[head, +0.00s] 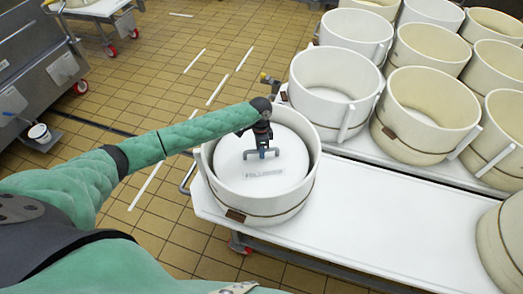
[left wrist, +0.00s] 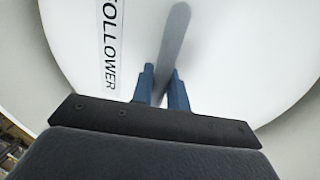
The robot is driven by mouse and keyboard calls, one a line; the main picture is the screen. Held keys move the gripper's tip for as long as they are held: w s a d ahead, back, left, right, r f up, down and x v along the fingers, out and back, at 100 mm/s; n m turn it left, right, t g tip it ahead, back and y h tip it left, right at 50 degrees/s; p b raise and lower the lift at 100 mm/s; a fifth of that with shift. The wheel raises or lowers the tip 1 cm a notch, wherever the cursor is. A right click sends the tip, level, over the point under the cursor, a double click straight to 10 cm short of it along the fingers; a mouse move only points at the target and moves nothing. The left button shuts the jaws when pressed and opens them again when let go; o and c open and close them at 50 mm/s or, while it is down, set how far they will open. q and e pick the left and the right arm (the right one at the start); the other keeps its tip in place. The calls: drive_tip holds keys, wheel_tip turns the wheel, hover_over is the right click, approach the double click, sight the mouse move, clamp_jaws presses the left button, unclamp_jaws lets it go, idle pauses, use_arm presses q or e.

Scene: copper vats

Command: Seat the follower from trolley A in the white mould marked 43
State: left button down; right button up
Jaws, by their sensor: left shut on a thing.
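The follower (head: 285,178) is a white disc with a printed label and a grey upright handle. It lies inside the rim of a cream-white round mould (head: 285,209) at the left end of the white table, and looks about level. I cannot tell how firmly it rests. My left gripper (head: 262,153) is above the disc, shut on its handle. The left wrist view shows the blue fingers (left wrist: 161,82) on either side of the handle (left wrist: 173,45), beside the FOLLOWER label (left wrist: 108,45). The mould has a brown tag (head: 235,215) whose mark I cannot read. My right gripper is out of view.
Several similar moulds stand at the back right, one (head: 335,82) close behind this mould. The white table (head: 385,215) is bare to the right, up to another mould (head: 503,235). A steel trolley (head: 90,8) stands at the upper left. Tiled floor (head: 160,85) is open at left.

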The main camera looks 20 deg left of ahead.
use_arm(q)
drive_tip(key=shift+f, duration=0.7)
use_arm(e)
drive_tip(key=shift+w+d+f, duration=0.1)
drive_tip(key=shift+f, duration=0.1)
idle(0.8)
use_arm(q)
drive_tip(key=c, duration=1.3)
unclamp_jaws()
drive_tip(key=shift+f+b, duration=0.15)
drive_tip(key=shift+b, duration=0.15)
drive_tip(key=r+b, duration=0.1)
drive_tip(key=r, duration=0.1)
drive_tip(key=w+r, duration=0.1)
drive_tip(key=r, duration=0.1)
drive_tip(key=r+b, duration=0.1)
drive_tip(key=r, duration=0.2)
drive_tip(key=shift+w+a+b, duration=0.15)
drive_tip(key=shift+a+b, duration=0.1)
drive_tip(key=shift+b, duration=0.05)
drive_tip(key=shift+r, duration=0.45)
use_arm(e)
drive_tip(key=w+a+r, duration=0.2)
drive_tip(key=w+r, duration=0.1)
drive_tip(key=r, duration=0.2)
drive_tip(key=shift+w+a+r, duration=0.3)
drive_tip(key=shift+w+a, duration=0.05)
